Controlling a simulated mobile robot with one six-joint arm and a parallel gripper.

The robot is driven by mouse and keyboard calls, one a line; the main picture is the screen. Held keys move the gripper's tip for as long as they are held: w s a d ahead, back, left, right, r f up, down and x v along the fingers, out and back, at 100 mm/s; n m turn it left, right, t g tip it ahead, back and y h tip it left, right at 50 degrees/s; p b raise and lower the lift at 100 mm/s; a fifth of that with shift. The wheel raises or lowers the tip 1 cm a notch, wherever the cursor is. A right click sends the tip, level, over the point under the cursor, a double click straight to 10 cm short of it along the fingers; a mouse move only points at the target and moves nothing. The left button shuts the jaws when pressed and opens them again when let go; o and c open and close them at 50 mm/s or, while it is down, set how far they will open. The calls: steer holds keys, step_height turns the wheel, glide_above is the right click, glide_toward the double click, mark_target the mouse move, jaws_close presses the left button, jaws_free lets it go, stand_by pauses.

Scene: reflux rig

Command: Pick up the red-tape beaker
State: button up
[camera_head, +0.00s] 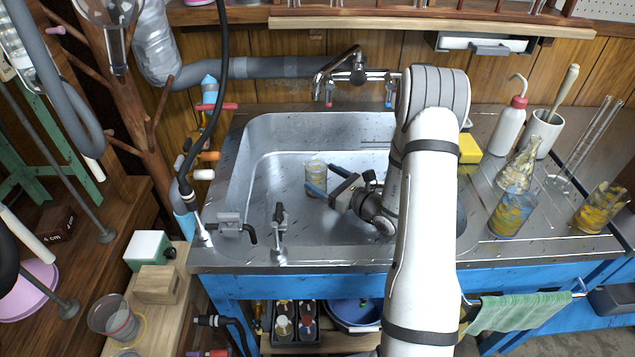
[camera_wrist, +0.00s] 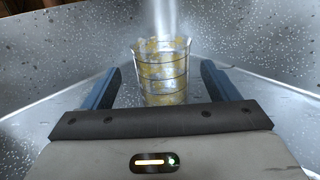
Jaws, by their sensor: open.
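A clear beaker (camera_head: 316,174) with yellowish stains stands upright in the sink, left of my gripper. In the wrist view the beaker (camera_wrist: 163,72) shows dark rings around it, and I can make out no red tape on it. My gripper (camera_head: 323,179) is open, low in the sink, with its blue fingertips close to this beaker. In the wrist view one finger of my gripper (camera_wrist: 160,70) is on each side of the beaker, with gaps between. Nothing is held. A cup-like vessel (camera_head: 115,318) at the lower left has a reddish patch.
The sink (camera_head: 262,170) walls surround my gripper; the tap (camera_head: 335,70) is behind it. On the right counter are a stained beaker with a bluish band (camera_head: 512,213), a tilted stained vessel (camera_head: 600,208), a flask (camera_head: 519,163) and a wash bottle (camera_head: 508,127).

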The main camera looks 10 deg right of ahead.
mark_target(325, 178)
steer(key=x, duration=0.3)
steer(key=shift+w+a, duration=0.1)
steer(key=shift+w, duration=0.25)
steer(key=shift+c, duration=0.4)
steer(key=c, duration=1.1)
steer(key=shift+c, duration=0.2)
